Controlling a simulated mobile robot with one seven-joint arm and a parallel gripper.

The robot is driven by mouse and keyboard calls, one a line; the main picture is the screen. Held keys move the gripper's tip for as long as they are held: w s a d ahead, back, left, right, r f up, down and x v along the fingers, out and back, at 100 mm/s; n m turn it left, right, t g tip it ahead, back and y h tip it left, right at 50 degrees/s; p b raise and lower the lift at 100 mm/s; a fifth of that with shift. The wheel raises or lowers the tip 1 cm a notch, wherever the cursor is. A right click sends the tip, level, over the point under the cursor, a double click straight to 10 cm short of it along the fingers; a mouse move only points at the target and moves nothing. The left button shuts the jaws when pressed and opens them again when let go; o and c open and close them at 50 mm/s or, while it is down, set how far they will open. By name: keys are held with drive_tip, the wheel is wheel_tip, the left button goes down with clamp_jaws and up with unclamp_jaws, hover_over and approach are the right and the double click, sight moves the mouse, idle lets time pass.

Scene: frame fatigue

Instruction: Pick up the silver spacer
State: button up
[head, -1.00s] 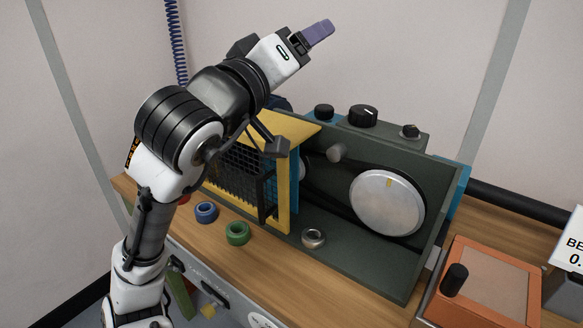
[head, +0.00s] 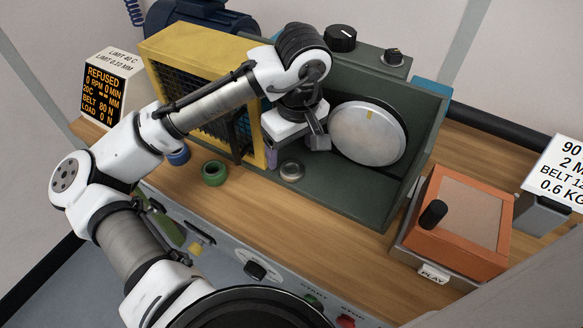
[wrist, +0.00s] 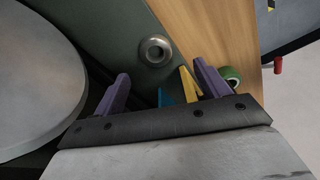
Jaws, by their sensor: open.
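The silver spacer (head: 292,171) is a small metal ring on the green floor of the machine housing, near its front edge. It also shows in the wrist view (wrist: 156,51), beyond and roughly between the fingertips. My gripper (head: 286,152) points down just behind and above the spacer, apart from it. In the wrist view my gripper (wrist: 161,72) has its two purple fingers spread wide with nothing between them. In the head view only one purple finger shows clearly; the wrist hides the other.
A yellow mesh guard (head: 185,50) stands open close left of my gripper. A large silver pulley (head: 367,133) stands to the right. A green ring (head: 214,173) and a blue ring (head: 178,155) lie on the wooden bench. An orange box (head: 459,225) stands at the right.

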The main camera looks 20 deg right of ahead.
sight(291, 173)
drive_tip(key=shift+w+d+f+p, duration=0.1)
drive_tip(key=shift+w+f+p, duration=0.05)
drive_tip(key=shift+f, duration=0.95)
drive_tip(key=shift+w+d+f+p, duration=0.1)
drive_tip(key=shift+f+p, duration=0.1)
drive_tip(key=shift+f, duration=0.95)
drive_tip(key=shift+w+d+f+p, duration=0.1)
drive_tip(key=shift+w+f+p, duration=0.05)
drive_tip(key=shift+f, duration=0.95)
drive_tip(key=c, duration=1.1)
